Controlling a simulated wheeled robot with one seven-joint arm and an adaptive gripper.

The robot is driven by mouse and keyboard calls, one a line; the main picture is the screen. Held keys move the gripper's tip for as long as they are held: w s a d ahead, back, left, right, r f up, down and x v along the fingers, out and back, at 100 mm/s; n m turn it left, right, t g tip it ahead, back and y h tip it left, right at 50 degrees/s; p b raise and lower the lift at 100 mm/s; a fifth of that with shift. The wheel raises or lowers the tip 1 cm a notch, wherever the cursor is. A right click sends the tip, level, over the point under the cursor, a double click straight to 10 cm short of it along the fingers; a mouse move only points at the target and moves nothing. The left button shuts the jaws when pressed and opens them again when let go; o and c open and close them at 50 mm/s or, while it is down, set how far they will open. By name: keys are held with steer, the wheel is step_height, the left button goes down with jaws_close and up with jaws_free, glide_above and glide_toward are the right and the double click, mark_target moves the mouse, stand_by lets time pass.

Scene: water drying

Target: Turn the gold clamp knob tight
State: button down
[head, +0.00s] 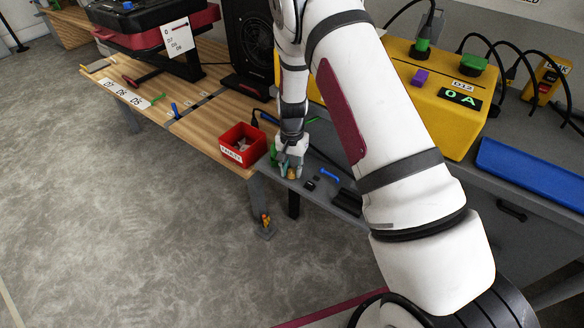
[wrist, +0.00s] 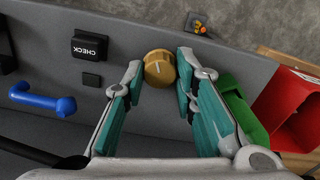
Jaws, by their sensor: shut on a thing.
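The gold clamp knob (wrist: 159,66) is a round knob with a pale line on its top, near the top centre of the wrist view. It stands at the edge of the grey bench. In the head view my gripper (head: 290,164) points down at the bench edge, and a little of the gold knob (head: 292,175) shows between the fingertips. The clamp's lower parts are hidden.
A red bin (head: 243,145) stands left of my gripper. A green piece (wrist: 240,110) lies close to the right finger. A blue handle-like piece (wrist: 42,98) and a black CHECK block (wrist: 89,45) lie left. A yellow box (head: 437,95) stands behind.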

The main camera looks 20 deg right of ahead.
mark_target(292, 171)
steer(key=m, duration=0.5)
steer(key=shift+m+p, duration=0.3)
steer(key=shift+p, duration=0.05)
steer(key=m, duration=0.5)
steer(key=shift+p, duration=0.35)
steer(key=shift+m, duration=0.3)
steer(key=c, duration=1.3)
jaws_free()
steer(key=shift+r, duration=0.1)
step_height(292, 171, up, 12)
